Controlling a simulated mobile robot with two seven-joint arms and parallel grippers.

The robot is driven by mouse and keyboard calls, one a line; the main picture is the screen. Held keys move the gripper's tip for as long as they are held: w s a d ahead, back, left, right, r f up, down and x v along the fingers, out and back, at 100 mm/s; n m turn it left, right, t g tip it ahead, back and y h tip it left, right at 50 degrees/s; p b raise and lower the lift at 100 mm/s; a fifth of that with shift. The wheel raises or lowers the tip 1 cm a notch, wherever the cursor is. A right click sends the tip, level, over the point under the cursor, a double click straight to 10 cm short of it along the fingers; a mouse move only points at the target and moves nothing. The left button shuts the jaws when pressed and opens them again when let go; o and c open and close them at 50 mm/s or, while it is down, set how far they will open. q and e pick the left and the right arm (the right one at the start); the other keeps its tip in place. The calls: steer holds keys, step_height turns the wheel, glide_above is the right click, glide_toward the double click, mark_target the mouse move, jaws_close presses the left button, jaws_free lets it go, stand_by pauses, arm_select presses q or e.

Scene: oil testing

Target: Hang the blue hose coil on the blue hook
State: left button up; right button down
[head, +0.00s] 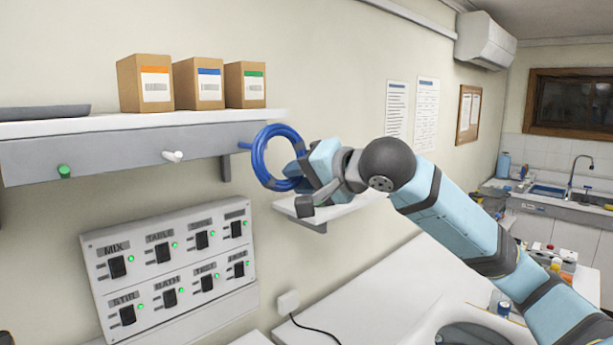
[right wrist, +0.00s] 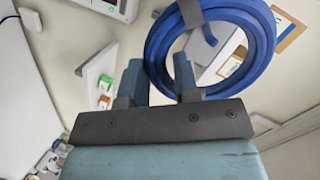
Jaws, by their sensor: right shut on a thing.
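The blue hose coil (head: 258,160) is held upright at the shelf's front, just right of the blue hook (head: 243,146). My right gripper (head: 298,166) is shut on the coil's right side in the head view. In the right wrist view, the coil (right wrist: 263,45) rises above and to the right of the gripper fingers (right wrist: 158,80), and its near rim passes between them. The coil and hook overlap in the head view, so I cannot tell whether the hook passes through the ring. My left gripper is not in view.
The shelf (head: 110,127) carries several cardboard boxes (head: 198,84). A white hook (head: 172,156) and a green hook (head: 64,171) are further left on its front. A switch panel (head: 170,265) is below, and a small white shelf (head: 335,209) is below the gripper.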

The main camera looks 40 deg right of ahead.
steer(key=d+p+x, duration=0.1)
steer(key=x, duration=0.6)
steer(key=shift+w+a, duration=0.15)
steer(key=shift+w, duration=0.25)
stand_by(0.4)
steer(key=shift+r, duration=0.1)
stand_by(0.5)
steer(key=c, duration=0.8)
jaws_free()
